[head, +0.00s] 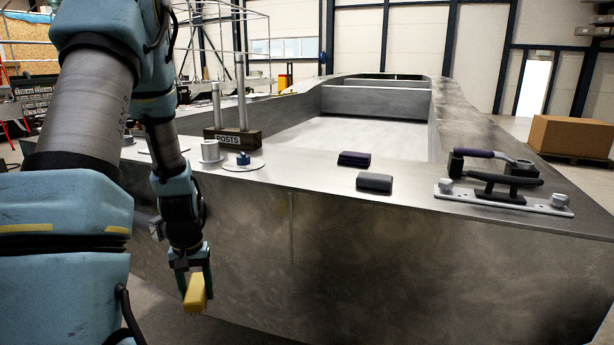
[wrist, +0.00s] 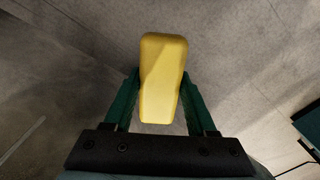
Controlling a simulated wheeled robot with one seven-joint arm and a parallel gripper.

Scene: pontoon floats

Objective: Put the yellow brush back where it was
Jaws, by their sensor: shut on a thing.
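The yellow brush (head: 196,293) is held in my gripper (head: 194,275), low at the left in front of the metal pontoon wall in the head view. In the wrist view the brush (wrist: 162,78) lies between the two green fingers of my gripper (wrist: 160,98), which are shut on its sides. Its smooth yellow back faces the wrist camera. In the head view short bristles seem to point down. The brush hangs in the air above the floor, beside the pontoon and below its deck edge. I cannot tell from these frames where it was before.
A cardboard box (head: 570,137) stands far right.

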